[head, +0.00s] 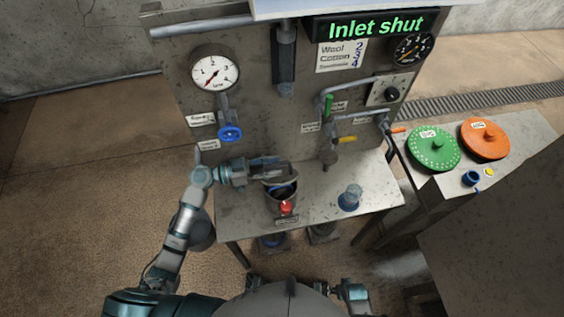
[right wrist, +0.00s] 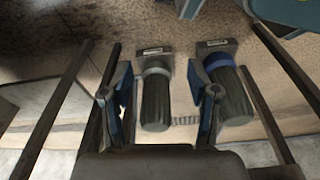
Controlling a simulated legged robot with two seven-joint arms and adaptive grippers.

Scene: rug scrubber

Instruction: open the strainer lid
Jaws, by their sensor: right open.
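A dark round pot, which looks like the strainer (head: 281,197), stands at the front of the metal bench with a red knob (head: 287,208) on its front and something blue inside its mouth. A grey rim or lid edge shows at its top; I cannot tell whether the lid is raised. My left gripper (head: 284,168) reaches in from the left, at the pot's top edge; whether it touches is unclear, and its fingers are too small to read. My right gripper (right wrist: 168,100) is open and empty in the right wrist view, low, in front of the bench.
Two dark cylinders, one pale-banded (right wrist: 155,100) and one blue-banded (right wrist: 232,95), lie beyond the right fingers. A clear blue-based cup (head: 350,197) stands on the bench. A blue valve wheel (head: 230,133) and gauge (head: 215,72) are on the panel. Green (head: 433,149) and orange (head: 485,139) discs lie right.

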